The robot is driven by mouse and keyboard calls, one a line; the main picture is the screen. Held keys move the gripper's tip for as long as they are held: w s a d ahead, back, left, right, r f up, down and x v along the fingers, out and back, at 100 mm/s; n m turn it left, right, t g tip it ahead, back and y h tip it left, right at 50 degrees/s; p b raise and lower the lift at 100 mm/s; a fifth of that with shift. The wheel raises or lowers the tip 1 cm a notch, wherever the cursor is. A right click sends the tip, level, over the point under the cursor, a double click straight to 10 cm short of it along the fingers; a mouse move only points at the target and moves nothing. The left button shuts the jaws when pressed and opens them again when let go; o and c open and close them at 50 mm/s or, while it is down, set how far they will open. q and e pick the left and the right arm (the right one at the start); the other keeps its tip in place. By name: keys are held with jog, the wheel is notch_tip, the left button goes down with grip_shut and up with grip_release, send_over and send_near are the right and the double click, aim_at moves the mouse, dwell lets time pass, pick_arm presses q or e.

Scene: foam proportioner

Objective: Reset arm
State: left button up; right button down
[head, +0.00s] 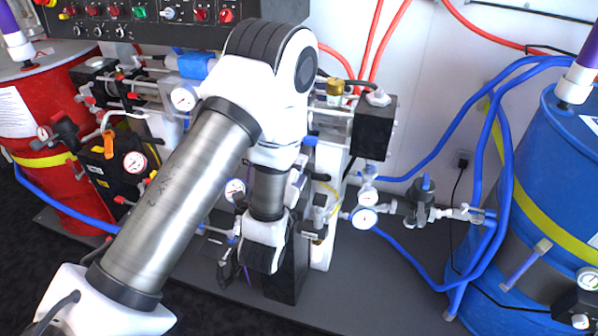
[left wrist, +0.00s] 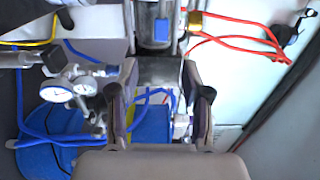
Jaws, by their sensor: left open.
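My left arm (head: 185,200) comes in from the lower left of the head view, bends at a high elbow and hangs down in front of the foam proportioner. Its wrist (head: 265,240) is in front of the machine's lower middle, and the fingertips are hard to make out there. In the left wrist view my left gripper (left wrist: 160,92) is open, with its two dark fingers apart and no held object visible between them. Machine parts and blue hose show beyond the fingers. My right gripper is in neither view.
A red drum (head: 55,120) stands at the left and a blue drum (head: 545,190) at the right. A control panel (head: 190,15) is above. Pressure gauges (head: 364,217) and blue hoses run right of my wrist.

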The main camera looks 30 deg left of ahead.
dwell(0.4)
pick_arm(q)
jog(key=s+d+f+n+g+h+p, duration=0.1)
jog(key=s+f+n+g+p, duration=0.15)
jog(key=s+f+g, duration=0.45)
jog(key=s+d+f+n+g+h+p, duration=0.1)
jog(key=s+f+n+g+p, duration=0.3)
jog(key=f, duration=0.6)
jog(key=s+d+f+n+g, duration=0.1)
jog(key=s+f+n+g, duration=0.1)
jog(key=s, duration=0.3)
jog(key=s+f+n+g+h, duration=0.1)
jog(key=s+f+n+g, duration=0.1)
jog(key=s, duration=0.3)
jog(key=s+d+f+n+g+h+b, duration=0.1)
jog(key=s+f+n+g, duration=0.1)
jog(key=s+n, duration=0.2)
jog(key=shift+s+d, duration=0.35)
jog(key=shift+s, duration=0.65)
